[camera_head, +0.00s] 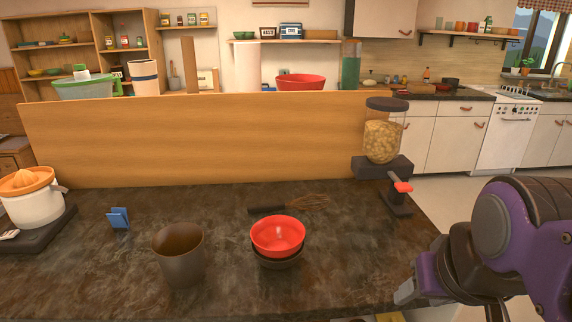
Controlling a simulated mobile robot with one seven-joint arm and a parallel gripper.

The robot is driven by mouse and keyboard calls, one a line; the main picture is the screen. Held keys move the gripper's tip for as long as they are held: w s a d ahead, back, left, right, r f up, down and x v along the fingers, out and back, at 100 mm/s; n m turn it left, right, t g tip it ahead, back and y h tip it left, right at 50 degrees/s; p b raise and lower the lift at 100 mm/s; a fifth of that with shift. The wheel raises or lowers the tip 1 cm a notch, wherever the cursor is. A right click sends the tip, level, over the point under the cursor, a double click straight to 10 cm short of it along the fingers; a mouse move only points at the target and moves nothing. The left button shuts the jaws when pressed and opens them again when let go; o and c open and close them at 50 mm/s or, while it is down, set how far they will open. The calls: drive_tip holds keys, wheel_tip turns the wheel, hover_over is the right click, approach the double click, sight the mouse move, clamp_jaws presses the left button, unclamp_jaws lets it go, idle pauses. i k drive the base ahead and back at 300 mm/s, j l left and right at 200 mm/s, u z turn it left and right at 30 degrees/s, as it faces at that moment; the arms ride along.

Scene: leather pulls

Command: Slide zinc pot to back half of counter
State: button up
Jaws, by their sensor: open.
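The zinc pot appears to be the plain dark grey-brown tapered pot (179,257). It stands upright on the front half of the dark stone counter (110,275), left of centre, and its inside looks empty. My gripper (425,286) is at the lower right, by the counter's right edge, well to the right of the pot and apart from it. It is open, and I see nothing in it.
A red bowl (277,234) sits in a dark bowl (279,261) right of the pot. A juicer (34,199) stands left, a dispenser (383,143) back right. A wooden panel (200,140) closes the back.

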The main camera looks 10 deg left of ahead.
sight(178, 248)
drive_tip(key=j+u, duration=0.15)
drive_tip(key=u, duration=1.25)
drive_tip(key=j+z, duration=0.35)
drive_tip(key=j, duration=0.2)
drive_tip(key=j+z, duration=0.3)
drive_tip(key=j, duration=0.25)
drive_tip(key=j+z, duration=0.35)
drive_tip(key=j, duration=0.2)
drive_tip(key=k, duration=0.05)
